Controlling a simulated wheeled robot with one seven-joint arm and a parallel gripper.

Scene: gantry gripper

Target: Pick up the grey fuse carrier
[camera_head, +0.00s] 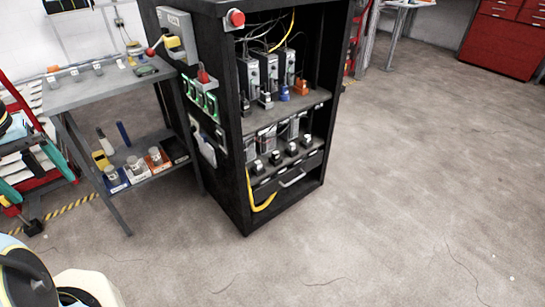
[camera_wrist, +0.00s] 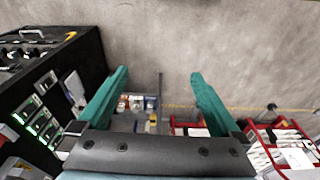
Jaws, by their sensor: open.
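A small grey-black block (camera_head: 265,100) on the cabinet's upper shelf may be the grey fuse carrier. It stands in a row with a blue block (camera_head: 284,93) and an orange block (camera_head: 301,87), in front of grey modules. It is too small to tell for sure. Several similar dark blocks (camera_head: 276,158) sit on the shelf below. My gripper (camera_wrist: 160,74) is open and empty in the wrist view, its two teal fingers wide apart. The cabinet is to its left there, and no block is between the fingers.
The black cabinet (camera_head: 230,130) has an open front, a red button (camera_head: 236,18) and a yellow hose (camera_head: 262,202). A grey table (camera_head: 85,92) with bins on its lower shelf adjoins it at left. A red cabinet (camera_head: 502,50) stands far right. The floor in front is clear.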

